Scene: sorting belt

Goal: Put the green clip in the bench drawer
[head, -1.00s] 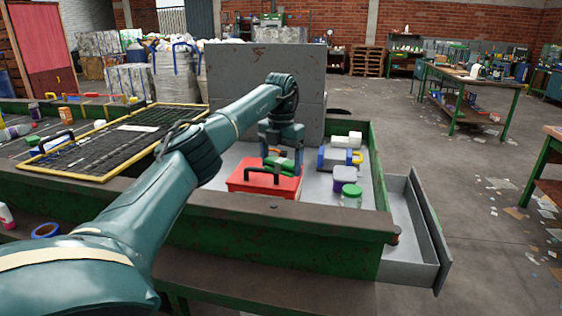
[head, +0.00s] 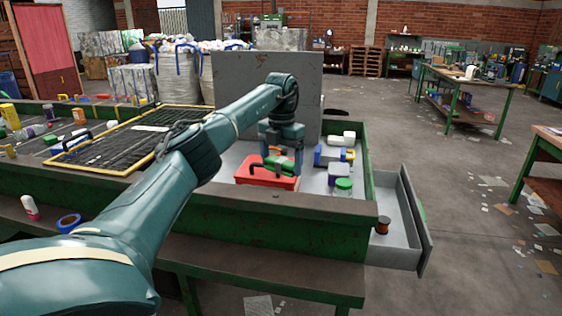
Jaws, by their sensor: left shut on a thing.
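My left gripper (head: 281,166) reaches over the tray at the end of the belt and points down. It is shut on the green clip (head: 271,162), which is partly covered by the fingers. The clip is just above or against a red box (head: 252,174) with a dark handle; I cannot tell whether they touch. The grey bench drawer (head: 426,240) stands pulled out at the right end of the bench. A reddish-brown spool (head: 383,225) shows at its left side. My right gripper is not in view.
A green-lidded jar (head: 343,188), a blue thing (head: 326,156) and white containers stand right of the gripper. The green bench wall (head: 368,158) rises between tray and drawer. A grey panel (head: 240,85) stands behind. The floor right of the drawer is mostly clear.

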